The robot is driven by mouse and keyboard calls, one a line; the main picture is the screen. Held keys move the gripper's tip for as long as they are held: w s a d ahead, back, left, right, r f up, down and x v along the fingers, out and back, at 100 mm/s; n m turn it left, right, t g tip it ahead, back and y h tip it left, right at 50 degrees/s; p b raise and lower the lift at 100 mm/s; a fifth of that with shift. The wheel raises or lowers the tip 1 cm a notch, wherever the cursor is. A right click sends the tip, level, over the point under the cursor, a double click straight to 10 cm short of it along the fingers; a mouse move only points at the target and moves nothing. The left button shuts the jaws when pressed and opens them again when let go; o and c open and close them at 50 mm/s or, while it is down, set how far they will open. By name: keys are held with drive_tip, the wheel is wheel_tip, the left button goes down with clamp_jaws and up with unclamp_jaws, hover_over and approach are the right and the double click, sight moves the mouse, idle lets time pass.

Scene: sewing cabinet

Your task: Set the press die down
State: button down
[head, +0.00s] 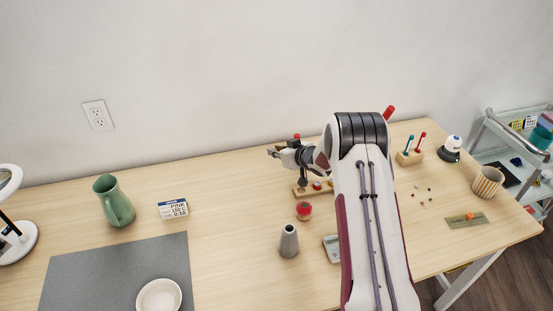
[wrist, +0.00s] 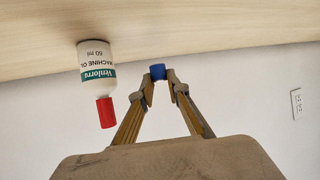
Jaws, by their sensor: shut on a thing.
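My gripper (head: 274,152) is above the table near its back edge, with its fingers pointing left in the head view. In the wrist view my gripper (wrist: 159,83) is shut on a small blue piece (wrist: 157,72), which I take to be the press die. The die is at the very fingertips, and it cannot be made out in the head view. The wrist picture is upside down, with the table (wrist: 190,25) along the top. I cannot tell exactly how far the die is from the tabletop.
A machine oil bottle (wrist: 97,72) with a red cap stands close beside my fingers. The table left of my gripper is clear up to a small box (head: 173,209).

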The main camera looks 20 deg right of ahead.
sight(276, 166)
drive_tip(key=shift+f, duration=0.1)
drive_tip(key=shift+f, duration=1.75)
drive_tip(key=shift+f, duration=0.15)
drive_tip(key=c, duration=2)
unclamp_jaws()
drive_tip(key=shift+o, duration=0.2)
drive_tip(key=shift+v, duration=6.1)
